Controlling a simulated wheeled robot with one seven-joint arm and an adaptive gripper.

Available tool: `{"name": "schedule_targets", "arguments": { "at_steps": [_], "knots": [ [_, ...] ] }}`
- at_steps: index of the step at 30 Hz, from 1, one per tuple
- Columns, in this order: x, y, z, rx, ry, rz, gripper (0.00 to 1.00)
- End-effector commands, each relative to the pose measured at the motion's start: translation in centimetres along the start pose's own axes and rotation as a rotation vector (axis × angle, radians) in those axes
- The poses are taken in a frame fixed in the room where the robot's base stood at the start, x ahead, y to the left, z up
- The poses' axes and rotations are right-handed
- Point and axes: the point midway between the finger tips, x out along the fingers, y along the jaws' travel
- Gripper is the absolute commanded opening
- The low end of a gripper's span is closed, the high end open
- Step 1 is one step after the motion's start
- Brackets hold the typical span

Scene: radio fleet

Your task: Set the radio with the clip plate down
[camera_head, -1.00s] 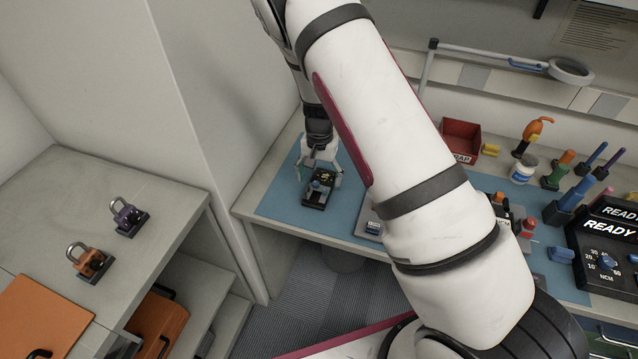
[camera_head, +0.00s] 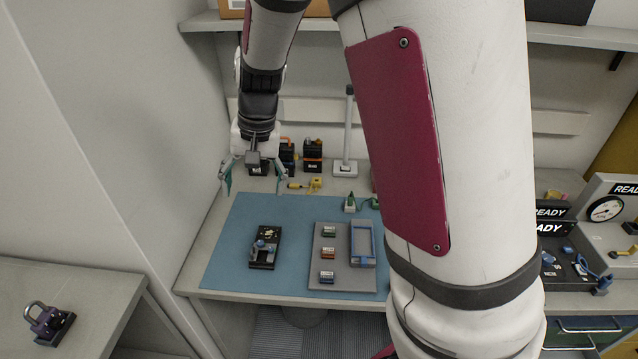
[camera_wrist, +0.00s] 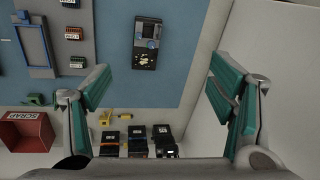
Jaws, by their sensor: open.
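A dark radio (camera_head: 265,247) with a blue knob-like part lies on the blue mat (camera_head: 222,262), near its front left. It also shows in the wrist view (camera_wrist: 147,45), lying apart from my fingers. My gripper (camera_head: 254,182) is open and empty, with teal finger pads. It hangs behind the radio, in front of a row of black units at the back. In the wrist view my gripper (camera_wrist: 160,82) has its fingers wide apart with nothing between them. I cannot make out the clip plate clearly.
A grey tray (camera_head: 327,283) with small labelled blocks and a blue-framed part (camera_head: 363,243) lies right of the radio. Black units (camera_head: 313,156) stand behind the mat. A red scrap bin (camera_wrist: 26,132) shows in the wrist view. A wall rises at left.

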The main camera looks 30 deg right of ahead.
Motion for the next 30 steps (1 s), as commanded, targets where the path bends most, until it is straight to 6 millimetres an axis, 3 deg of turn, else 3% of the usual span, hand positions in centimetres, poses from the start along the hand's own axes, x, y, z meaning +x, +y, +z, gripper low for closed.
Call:
{"name": "schedule_targets", "arguments": {
  "at_steps": [1,6,15,24,30],
  "knots": [
    [-2.2,0.1,1.0,-0.027,0.017,-0.025,0.76],
    [-7.9,1.1,4.6,-0.131,0.071,-0.07,0.76],
    [-15.0,4.4,11.9,-0.321,0.213,-0.074,0.76],
    [-17.9,8.2,17.8,-0.466,0.363,0.008,0.76],
    [-18.1,9.2,19.1,-0.498,0.401,0.041,0.76]
  ]
}}
